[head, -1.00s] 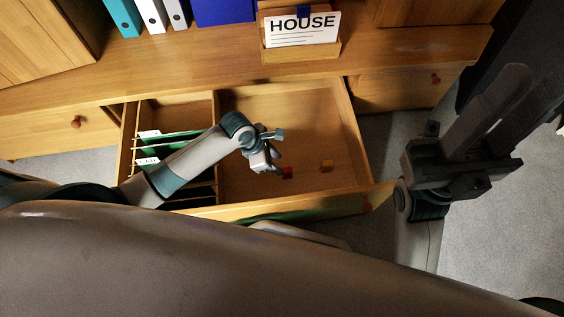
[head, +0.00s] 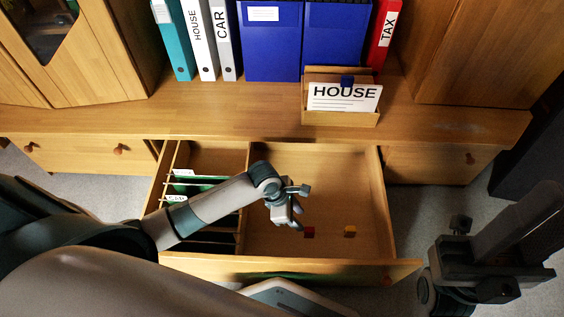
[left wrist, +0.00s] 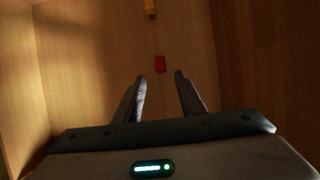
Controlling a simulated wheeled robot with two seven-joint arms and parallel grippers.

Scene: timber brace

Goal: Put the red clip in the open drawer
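The red clip (head: 309,232) lies on the floor of the open drawer (head: 340,262), in its wide right compartment. It also shows in the left wrist view (left wrist: 159,63), just beyond my fingertips and apart from them. My left gripper (head: 297,222) is over that compartment, just left of the red clip. In the left wrist view its two fingers (left wrist: 160,76) stand apart with nothing between them. My right gripper (head: 505,225) is off to the right, outside the drawer; its finger gap is not clear.
A yellow clip (head: 350,231) lies right of the red one. Hanging files (head: 190,182) fill the drawer's left compartment. A wooden holder (head: 340,117) with a HOUSE card (head: 344,97) stands on the desktop, before blue box files (head: 273,40) and several binders.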

